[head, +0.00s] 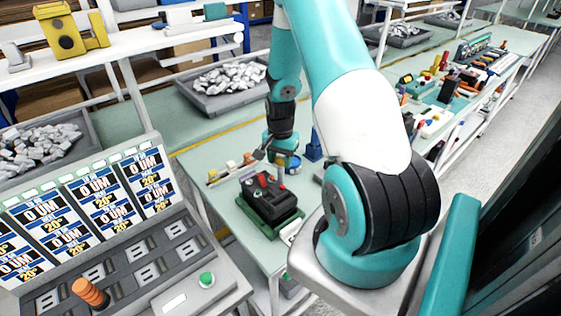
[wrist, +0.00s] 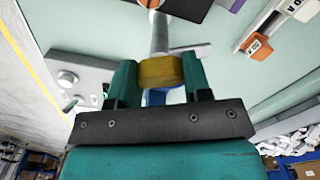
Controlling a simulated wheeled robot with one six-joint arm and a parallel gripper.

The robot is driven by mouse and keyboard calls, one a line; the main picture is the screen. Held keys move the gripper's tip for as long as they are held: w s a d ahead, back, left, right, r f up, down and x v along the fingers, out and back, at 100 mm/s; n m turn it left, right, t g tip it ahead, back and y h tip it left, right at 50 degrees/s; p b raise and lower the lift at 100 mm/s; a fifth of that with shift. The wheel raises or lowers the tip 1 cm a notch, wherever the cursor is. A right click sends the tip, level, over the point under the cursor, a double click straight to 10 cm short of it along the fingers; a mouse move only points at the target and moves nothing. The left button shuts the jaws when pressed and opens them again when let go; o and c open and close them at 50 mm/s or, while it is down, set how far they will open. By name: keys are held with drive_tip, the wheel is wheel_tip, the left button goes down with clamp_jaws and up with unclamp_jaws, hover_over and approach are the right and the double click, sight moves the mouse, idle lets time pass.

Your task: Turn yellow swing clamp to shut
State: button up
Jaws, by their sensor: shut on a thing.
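In the wrist view, my gripper (wrist: 160,78) has its two teal fingers on either side of the yellow swing clamp (wrist: 157,70) and is shut on it. A grey rod (wrist: 158,35) runs from the yellow piece toward the top of the picture. A blue part (wrist: 154,97) shows just below the yellow piece, partly hidden by my gripper. In the head view, my gripper (head: 272,152) is low over the green bench, behind the black breaker (head: 268,198) on its green base. The clamp's exact angle cannot be told there.
A blue block (head: 313,150) stands right of my gripper in the head view. A panel with displays (head: 85,215) and a green button (head: 207,279) is at the left front. A grey box with a knob (wrist: 67,79) and an orange-and-white labelled piece (wrist: 257,48) flank the clamp in the wrist view.

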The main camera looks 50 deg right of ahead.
sight(280, 157)
drive_tip(key=n+b, duration=0.2)
drive_tip(key=n, duration=0.4)
drive_tip(key=n+b, duration=0.1)
drive_tip(key=n, duration=0.5)
drive_tip(key=shift+n, duration=0.3)
idle(0.4)
drive_tip(key=o, duration=0.9)
wheel_tip(280, 157, up, 18)
drive_tip(key=b, duration=0.3)
drive_tip(key=shift+f, duration=0.25)
